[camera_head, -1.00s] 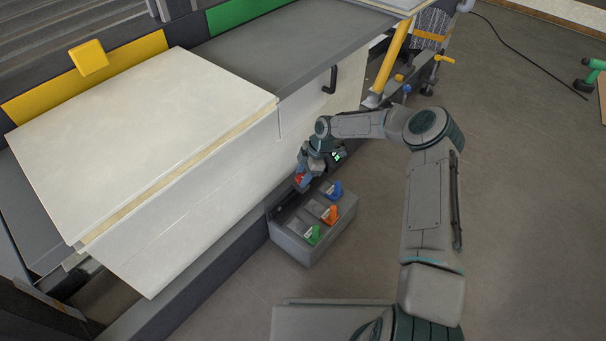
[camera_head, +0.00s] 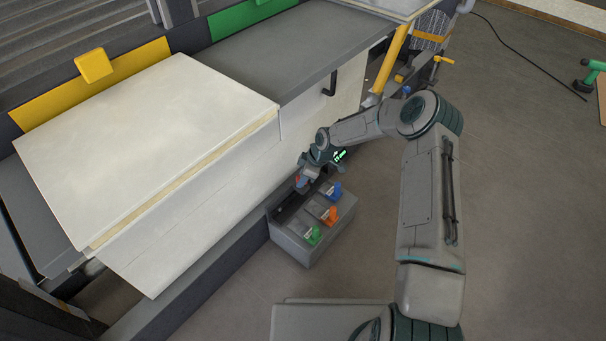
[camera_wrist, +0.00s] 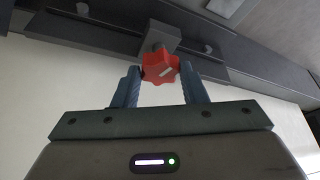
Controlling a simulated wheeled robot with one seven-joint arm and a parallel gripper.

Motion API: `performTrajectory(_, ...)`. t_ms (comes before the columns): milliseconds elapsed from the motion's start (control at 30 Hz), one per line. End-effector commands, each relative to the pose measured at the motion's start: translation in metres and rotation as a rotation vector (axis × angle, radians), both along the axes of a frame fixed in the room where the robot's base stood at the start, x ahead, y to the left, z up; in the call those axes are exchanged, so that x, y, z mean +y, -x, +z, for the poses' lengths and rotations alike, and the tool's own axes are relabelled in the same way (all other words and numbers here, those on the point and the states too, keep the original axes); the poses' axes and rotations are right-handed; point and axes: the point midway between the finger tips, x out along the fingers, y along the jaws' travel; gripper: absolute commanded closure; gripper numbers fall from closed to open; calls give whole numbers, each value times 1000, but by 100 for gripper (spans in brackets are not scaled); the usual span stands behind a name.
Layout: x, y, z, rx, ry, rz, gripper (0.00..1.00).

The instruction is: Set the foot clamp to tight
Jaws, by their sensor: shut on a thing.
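The foot clamp's red star-shaped knob (camera_wrist: 160,68) shows in the wrist view, mounted on a grey block (camera_wrist: 163,36) on a dark rail. It carries a pale mark that sits slanted. My gripper (camera_wrist: 160,84) has its two blue-grey fingers on either side of the knob, shut on it. In the head view my gripper (camera_head: 303,180) is low against the white panel's foot, just behind the pedal box.
A grey pedal box (camera_head: 292,246) with blue, orange and green pedals stands on the floor just in front of my gripper. The large white panel (camera_head: 190,205) rises close behind it. A black handle (camera_head: 331,82) sticks out above. Open floor lies to the right.

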Motion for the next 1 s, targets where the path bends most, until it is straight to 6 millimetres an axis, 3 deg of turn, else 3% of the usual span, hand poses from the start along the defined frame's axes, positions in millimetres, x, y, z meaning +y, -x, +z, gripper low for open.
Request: performTrajectory(1000, 4, 4, 1, -4, 0, -904, 84)
